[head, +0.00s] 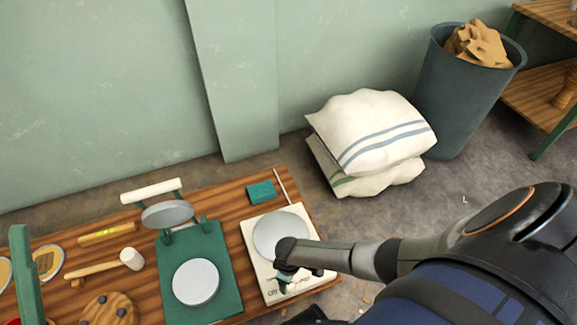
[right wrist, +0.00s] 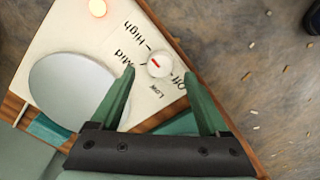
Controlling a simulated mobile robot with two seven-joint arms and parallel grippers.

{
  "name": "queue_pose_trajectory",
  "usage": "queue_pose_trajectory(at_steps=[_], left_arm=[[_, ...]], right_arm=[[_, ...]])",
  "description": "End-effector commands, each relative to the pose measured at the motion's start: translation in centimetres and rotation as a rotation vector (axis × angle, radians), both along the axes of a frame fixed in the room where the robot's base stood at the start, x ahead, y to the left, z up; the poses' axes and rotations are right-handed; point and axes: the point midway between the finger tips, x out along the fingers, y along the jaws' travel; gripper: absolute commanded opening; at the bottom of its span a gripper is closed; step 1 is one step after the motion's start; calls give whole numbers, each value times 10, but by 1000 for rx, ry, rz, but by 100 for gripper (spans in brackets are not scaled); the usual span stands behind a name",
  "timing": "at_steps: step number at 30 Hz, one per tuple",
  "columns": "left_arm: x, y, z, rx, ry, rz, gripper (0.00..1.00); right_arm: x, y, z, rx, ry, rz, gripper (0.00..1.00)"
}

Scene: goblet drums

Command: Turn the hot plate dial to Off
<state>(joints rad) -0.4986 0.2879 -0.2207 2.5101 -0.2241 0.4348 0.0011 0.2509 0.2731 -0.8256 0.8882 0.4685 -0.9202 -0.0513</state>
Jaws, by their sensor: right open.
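The hot plate (head: 250,222) is a cream slab with a round grey disc (head: 281,235), on the right end of the wooden bench. In the right wrist view its white dial (right wrist: 160,63) carries a red mark on its left part, facing the Mid side rather than the Off label (right wrist: 179,80); the exact setting is hard to tell. An orange light (right wrist: 97,8) glows on the plate. My right gripper (right wrist: 158,71) is open above the plate, its fingertips on either side of the dial, contact unclear. In the head view it hides the dial.
On the bench (head: 245,190) a green press (head: 222,290) stands left of the hot plate. A mallet (head: 132,259), a yellow level (head: 107,234) and a green block (head: 261,192) lie around. Folded sacks (head: 370,135) and a bin (head: 462,95) stand on the floor behind.

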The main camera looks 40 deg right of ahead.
Motion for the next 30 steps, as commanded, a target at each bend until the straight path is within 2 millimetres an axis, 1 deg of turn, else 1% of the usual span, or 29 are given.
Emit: queue_pose_trajectory(at_steps=[1,3,7,12,20,23,30], left_arm=[[0,-1,-13,-3,5,-7,50],[0,-1,-20,-11,12,-16,50],[1,-2,-28,-21,22,-28,50],[1,-3,-32,-27,29,-35,50],[1,-3,-32,-29,32,-36,50],[2,-3,-32,-29,32,-36,50],[2,-3,-32,-28,32,-35,50]], right_arm=[[1,1,-15,1,-1,0,79],[1,1,-24,1,-1,0,79],[0,0,-36,0,0,0,79],[1,1,-42,1,-2,0,79],[1,0,-41,1,-2,0,79],[1,0,-41,1,-2,0,70],[0,0,-41,1,-2,0,43]])
